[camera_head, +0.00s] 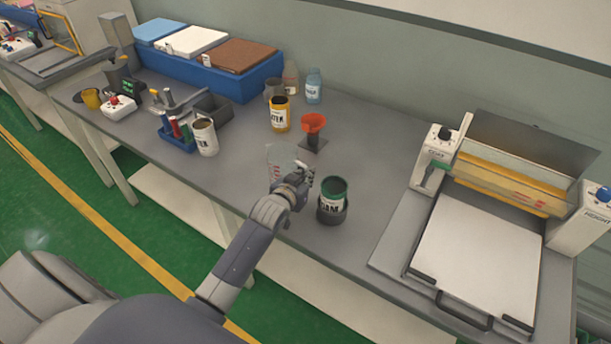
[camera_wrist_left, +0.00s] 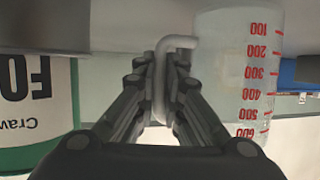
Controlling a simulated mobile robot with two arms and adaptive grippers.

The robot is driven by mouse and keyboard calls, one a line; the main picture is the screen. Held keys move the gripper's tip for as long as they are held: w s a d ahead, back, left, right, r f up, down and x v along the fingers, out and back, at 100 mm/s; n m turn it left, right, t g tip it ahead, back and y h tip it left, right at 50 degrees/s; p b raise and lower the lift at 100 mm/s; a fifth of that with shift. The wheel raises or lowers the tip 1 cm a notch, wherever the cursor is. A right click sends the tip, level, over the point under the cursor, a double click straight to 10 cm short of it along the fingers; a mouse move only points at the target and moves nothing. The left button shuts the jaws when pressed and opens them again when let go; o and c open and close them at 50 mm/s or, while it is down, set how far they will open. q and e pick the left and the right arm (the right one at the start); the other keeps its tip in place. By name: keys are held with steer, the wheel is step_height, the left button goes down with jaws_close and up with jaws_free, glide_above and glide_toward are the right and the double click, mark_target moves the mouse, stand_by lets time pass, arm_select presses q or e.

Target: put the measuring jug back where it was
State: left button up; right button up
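The measuring jug (camera_head: 279,158) is clear with red marks and stands upright at the table's front, just beyond my left gripper (camera_head: 305,176). It also shows upside down on the right in the left wrist view (camera_wrist_left: 240,75), with red numbers from 100 to 600. Its pale handle (camera_wrist_left: 163,85) lies between the two fingers of my left gripper (camera_wrist_left: 162,75), which are closed in on it. I cannot tell whether the jug's base touches the table. My right gripper is not in view.
A green can (camera_head: 333,191) in a dark round holder is close beside my left gripper. An orange funnel (camera_head: 313,122) on a stand and a yellow can (camera_head: 279,115) are behind. A press with a white plate (camera_head: 478,258) takes up the right. The table (camera_head: 385,160) is clear between funnel and press.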

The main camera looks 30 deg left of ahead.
arm_select(q)
steer(key=o, duration=0.3)
steer(key=shift+o, duration=0.2)
steer(key=shift+r, duration=0.15)
steer(key=b+v, duration=0.1)
steer(key=v, duration=1.1)
